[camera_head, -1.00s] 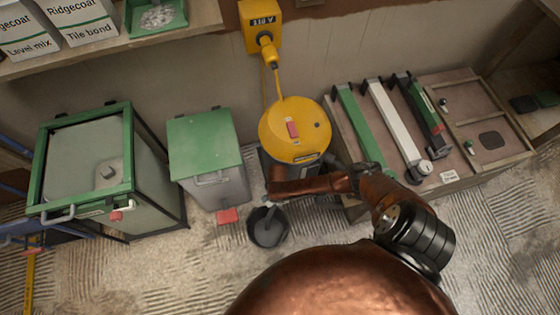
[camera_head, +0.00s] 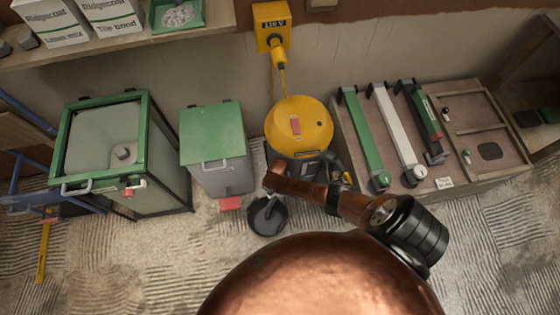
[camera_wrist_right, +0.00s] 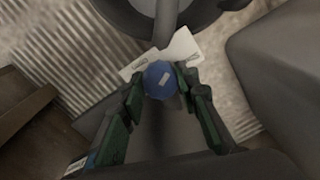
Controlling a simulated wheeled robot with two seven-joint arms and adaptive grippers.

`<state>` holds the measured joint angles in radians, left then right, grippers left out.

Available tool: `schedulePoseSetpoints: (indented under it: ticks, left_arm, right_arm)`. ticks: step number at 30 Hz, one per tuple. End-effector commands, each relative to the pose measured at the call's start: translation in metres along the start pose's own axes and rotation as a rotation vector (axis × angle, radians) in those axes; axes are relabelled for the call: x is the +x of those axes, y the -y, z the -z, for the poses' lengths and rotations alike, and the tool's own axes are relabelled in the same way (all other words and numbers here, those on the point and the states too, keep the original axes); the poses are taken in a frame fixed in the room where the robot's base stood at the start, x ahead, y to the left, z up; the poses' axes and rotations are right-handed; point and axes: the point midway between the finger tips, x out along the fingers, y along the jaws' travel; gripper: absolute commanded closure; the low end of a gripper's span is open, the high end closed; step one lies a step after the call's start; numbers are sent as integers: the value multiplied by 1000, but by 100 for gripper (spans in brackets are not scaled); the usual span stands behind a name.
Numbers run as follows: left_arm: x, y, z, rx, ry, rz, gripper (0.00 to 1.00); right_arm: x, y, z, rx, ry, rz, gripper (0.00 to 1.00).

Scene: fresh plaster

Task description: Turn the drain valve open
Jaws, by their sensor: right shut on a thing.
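A blue knob (camera_wrist_right: 160,78), which looks like the drain valve's handle, sits between the dark green fingers of my right gripper (camera_wrist_right: 162,88) in the right wrist view. The fingers are shut on it from both sides. A white label plate (camera_wrist_right: 180,48) lies just behind the knob. A grey spout (camera_wrist_right: 168,22) comes down beyond it. In the head view a yellow-topped machine (camera_head: 298,122) stands by the wall, with my right arm in front of its lower part. The knob and my right gripper are hidden there. My left gripper is not in view.
A dark bucket (camera_head: 254,226) stands on the floor before the machine. A green-lidded bin (camera_head: 212,135) and a green-framed tank (camera_head: 72,160) stand to the left. A low bench (camera_head: 460,180) with tools is on the right. The ridged floor is mostly clear.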

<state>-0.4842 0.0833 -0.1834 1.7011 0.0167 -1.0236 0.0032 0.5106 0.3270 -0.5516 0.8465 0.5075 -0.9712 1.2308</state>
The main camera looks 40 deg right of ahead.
Motion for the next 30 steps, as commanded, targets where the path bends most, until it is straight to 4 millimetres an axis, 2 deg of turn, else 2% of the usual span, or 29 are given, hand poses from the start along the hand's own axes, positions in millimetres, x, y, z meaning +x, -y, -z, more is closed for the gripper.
schedulePoseSetpoints:
  ticks: [9,30]
  left_arm:
    - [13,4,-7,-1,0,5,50]
    - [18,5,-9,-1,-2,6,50]
  right_arm:
    - [0,-1,-2,-271,3,-1,95]
    - [1,-2,0,-908,3,-1,95]
